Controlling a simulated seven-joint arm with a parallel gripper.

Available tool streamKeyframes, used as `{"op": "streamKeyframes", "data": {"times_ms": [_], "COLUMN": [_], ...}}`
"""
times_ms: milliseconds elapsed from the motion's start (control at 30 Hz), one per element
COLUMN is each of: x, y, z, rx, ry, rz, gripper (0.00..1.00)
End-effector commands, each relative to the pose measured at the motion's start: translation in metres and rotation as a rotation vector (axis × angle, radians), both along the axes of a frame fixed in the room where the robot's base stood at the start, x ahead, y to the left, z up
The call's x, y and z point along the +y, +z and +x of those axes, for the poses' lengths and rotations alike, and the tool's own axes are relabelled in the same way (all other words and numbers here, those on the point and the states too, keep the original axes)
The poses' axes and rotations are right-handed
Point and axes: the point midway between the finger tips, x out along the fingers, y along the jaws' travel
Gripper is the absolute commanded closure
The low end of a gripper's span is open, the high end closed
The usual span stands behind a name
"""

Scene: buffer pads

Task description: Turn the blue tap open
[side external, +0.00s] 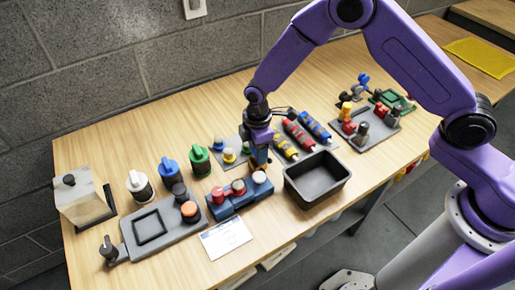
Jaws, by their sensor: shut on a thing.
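The blue-topped piece (168,168), which looks like the blue tap, stands in the row at the left of the table, between a white-topped one (138,184) and a green-topped one (199,159). How far its top is turned is too small to tell. My gripper (260,160) points down well to its right, apart from it, just behind the blue block (239,199) with red and pink knobs. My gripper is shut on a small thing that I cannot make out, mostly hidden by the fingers.
A dark open bin (318,198) stands right of my gripper. Several colored tubes (299,135) lie behind it. A white card (226,236) lies at the front edge.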

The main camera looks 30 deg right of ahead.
Motion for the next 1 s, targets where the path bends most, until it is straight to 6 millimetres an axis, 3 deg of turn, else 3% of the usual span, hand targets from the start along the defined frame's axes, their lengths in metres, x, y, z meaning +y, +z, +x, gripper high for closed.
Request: {"op": "streamKeyframes", "data": {"times_ms": [300, 900, 933, 1000], "x": [0.001, 0.0013, 0.0013, 0.0012], "y": [0.0011, 0.0012, 0.0012, 0.0011], "z": [0.0007, 0.0007, 0.0008, 0.0007], "rx": [-0.003, -0.003, -0.003, -0.003], "ry": [0.139, 0.175, 0.175, 0.175], "rz": [0.003, 0.003, 0.003, 0.002], "gripper": [0.79, 0.79, 0.39, 0.23]}}
